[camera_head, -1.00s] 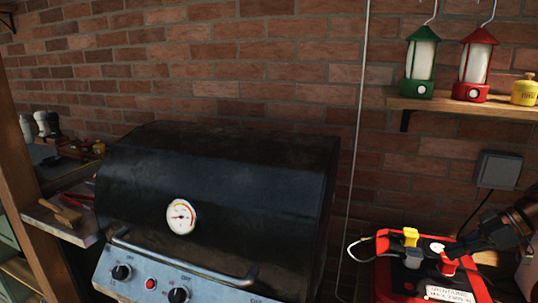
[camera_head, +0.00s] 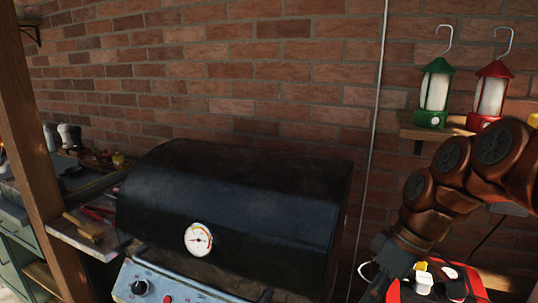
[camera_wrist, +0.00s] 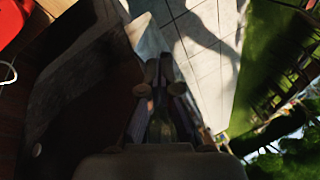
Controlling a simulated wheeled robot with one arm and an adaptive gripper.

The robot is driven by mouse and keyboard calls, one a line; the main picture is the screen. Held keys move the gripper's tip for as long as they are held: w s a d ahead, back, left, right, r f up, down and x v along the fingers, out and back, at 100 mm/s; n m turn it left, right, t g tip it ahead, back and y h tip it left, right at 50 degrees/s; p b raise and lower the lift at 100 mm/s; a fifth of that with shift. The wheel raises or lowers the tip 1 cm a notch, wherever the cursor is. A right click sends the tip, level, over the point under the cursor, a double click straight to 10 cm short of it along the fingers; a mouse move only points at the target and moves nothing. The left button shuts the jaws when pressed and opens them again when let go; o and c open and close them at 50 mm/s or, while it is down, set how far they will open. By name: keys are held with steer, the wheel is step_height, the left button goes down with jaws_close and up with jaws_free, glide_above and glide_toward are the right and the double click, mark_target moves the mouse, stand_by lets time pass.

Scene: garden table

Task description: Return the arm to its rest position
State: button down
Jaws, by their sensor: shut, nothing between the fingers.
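My gripper (camera_wrist: 160,72) shows in the wrist view with its dark fingers close together and nothing held between them. Behind the fingers are pale paving, green grass and a large dark surface on the left. In the head view my copper-brown arm is raised at the right and bends down to the left. Its dark end hangs between the grill and the red box, and the fingertips cannot be made out there.
The black grill (camera_head: 230,215) fills the middle. The red box (camera_head: 468,285) with plugs on top is partly behind my arm. A green lantern (camera_head: 434,92) and a red lantern (camera_head: 490,95) stand on the wall shelf (camera_head: 428,129). A wooden-handled brush (camera_head: 85,229) lies on the left side shelf.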

steer(key=s+f+m+h+p, duration=0.2)
steer(key=s+m, duration=0.2)
steer(key=s, duration=0.5)
steer(key=s+f+m+h+p, duration=0.2)
steer(key=s+f+m, duration=0.1)
steer(key=s, duration=0.5)
steer(key=shift+s+f+m+g, duration=0.3)
steer(key=shift+s+m+g, duration=0.1)
steer(key=shift+m, duration=0.4)
steer(key=shift+d, duration=0.15)
